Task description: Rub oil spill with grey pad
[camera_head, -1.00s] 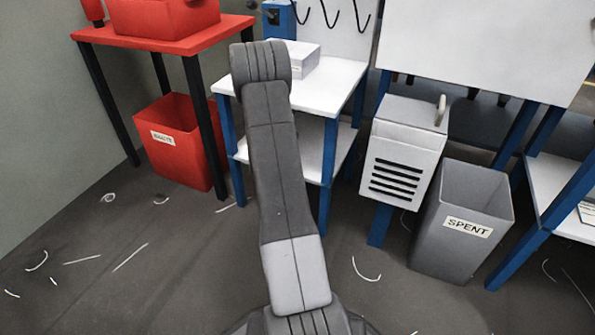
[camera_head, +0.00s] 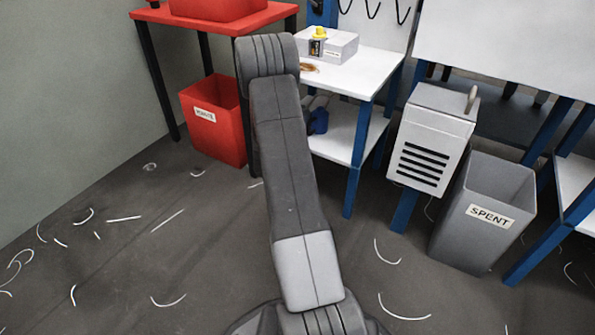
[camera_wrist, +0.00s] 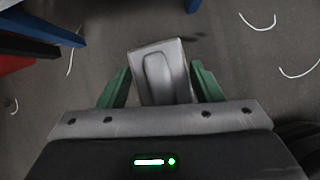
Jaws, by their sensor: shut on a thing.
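The grey pad (camera_wrist: 158,62) is a light grey block with a raised rounded middle, seen in the wrist view. My gripper (camera_wrist: 161,84) has green fingers on both sides of it and is shut on it, above the dark floor. In the head view my own arm hides the gripper and the pad. The oil spill (camera_head: 309,67) shows as a small brown patch on the white tabletop (camera_head: 362,77), just right of my arm's upper joint. Part of the spill may be hidden behind that joint.
A box (camera_head: 340,47) and a yellow-capped bottle (camera_head: 318,42) stand behind the spill. A blue item (camera_head: 318,121) is on the lower shelf. A red bin (camera_head: 222,140), a vented grey cabinet (camera_head: 420,165) and a SPENT bin (camera_head: 480,230) flank the table. Floor in front is open, with scattered white strands.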

